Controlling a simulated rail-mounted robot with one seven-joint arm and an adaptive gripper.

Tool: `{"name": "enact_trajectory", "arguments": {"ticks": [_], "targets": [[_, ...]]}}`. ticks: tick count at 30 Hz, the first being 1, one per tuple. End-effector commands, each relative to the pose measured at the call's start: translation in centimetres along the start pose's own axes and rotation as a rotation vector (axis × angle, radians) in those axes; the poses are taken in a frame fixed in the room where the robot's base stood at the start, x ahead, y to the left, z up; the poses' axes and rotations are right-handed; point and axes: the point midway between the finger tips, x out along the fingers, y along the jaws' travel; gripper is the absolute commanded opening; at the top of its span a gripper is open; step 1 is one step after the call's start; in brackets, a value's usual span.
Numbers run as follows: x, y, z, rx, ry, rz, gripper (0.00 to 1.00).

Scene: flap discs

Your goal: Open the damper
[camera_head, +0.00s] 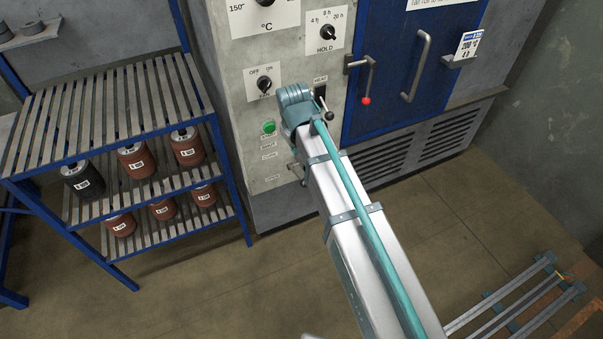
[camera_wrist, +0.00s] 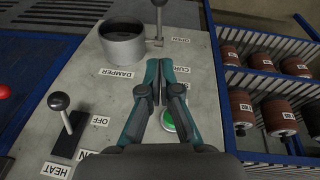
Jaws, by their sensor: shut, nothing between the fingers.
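The damper (camera_wrist: 122,48) is a short grey metal pipe on the oven's panel, labelled DAMPER, at the top of the wrist view. Its thin lever (camera_wrist: 159,26) stands at the pipe's right side and ends in a grey ball at the picture's top edge. An OPEN label lies right of the lever's foot. My gripper (camera_wrist: 160,64) is shut and empty. Its tips are apart from the lever, nearer the camera in the picture and below it. In the head view my arm hides the gripper and most of the damper.
The HEAT switch (camera_wrist: 68,125) has a black ball lever left of my gripper. A green button (camera_wrist: 168,121) sits partly behind the fingers. A rack (camera_head: 110,105) with several brown rolls stands beside the oven. The blue oven door (camera_head: 410,65) carries a handle and a red-knobbed latch (camera_head: 366,85).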

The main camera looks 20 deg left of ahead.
Motion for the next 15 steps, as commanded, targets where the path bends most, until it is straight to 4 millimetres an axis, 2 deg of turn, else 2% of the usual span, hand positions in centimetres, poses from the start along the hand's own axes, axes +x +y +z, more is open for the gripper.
{"name": "enact_trajectory", "arguments": {"ticks": [8,15], "targets": [[0.2,0.0,0.0,0.001,0.000,-0.001,0.00],[2.2,0.0,0.0,0.001,-0.002,-0.001,0.00]]}}
